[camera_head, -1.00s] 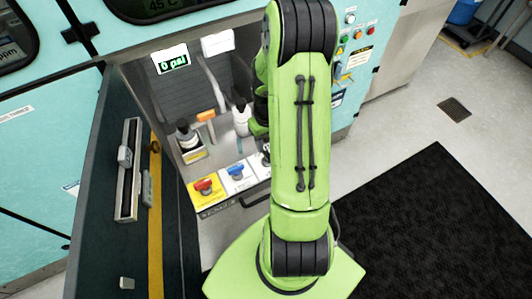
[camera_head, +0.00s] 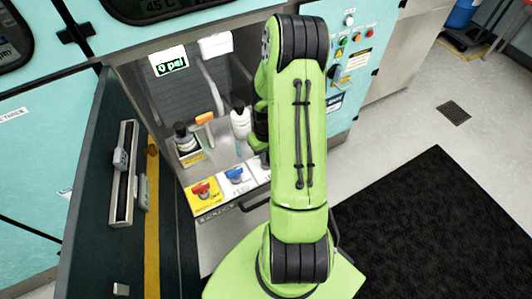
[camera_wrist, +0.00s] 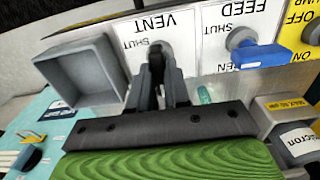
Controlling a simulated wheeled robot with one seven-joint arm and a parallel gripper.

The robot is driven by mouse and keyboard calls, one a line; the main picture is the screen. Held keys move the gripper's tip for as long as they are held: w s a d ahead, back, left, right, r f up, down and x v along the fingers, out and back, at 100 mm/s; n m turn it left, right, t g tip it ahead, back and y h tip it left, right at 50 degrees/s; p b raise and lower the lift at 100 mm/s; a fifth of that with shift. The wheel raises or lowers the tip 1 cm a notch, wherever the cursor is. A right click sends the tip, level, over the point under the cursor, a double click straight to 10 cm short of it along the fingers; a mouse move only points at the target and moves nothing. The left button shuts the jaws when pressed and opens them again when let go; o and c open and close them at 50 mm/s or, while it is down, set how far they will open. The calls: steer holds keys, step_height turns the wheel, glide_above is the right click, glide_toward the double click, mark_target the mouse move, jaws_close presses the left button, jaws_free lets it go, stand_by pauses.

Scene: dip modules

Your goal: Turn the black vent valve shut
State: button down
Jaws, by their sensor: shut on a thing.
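The black vent valve (camera_wrist: 156,61) is on a white panel marked VENT (camera_wrist: 133,38) in the wrist view. My gripper (camera_wrist: 158,78) is shut on its handle, one finger on each side. The handle is mostly hidden between the fingers, so its exact angle to the SHUT mark is hard to tell. In the head view my green arm hides the valve and my gripper.
Beside it is the FEED valve with a blue handle (camera_wrist: 262,54), then a yellow panel with a red valve (camera_head: 201,189). A grey open box (camera_wrist: 84,72) adjoins the vent panel. Bottles (camera_head: 240,122) stand behind the valves. A gauge reads 0 psi (camera_head: 172,65).

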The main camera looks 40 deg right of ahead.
steer(key=shift+m, duration=0.5)
steer(key=m, duration=0.3)
steer(key=shift+m+b, duration=0.35)
steer(key=shift+m, duration=0.05)
steer(key=m, duration=0.4)
steer(key=shift+b, duration=0.3)
steer(key=m, duration=0.5)
steer(key=shift+b, duration=0.3)
steer(key=shift+m, duration=2)
steer(key=c, duration=1.1)
jaws_free()
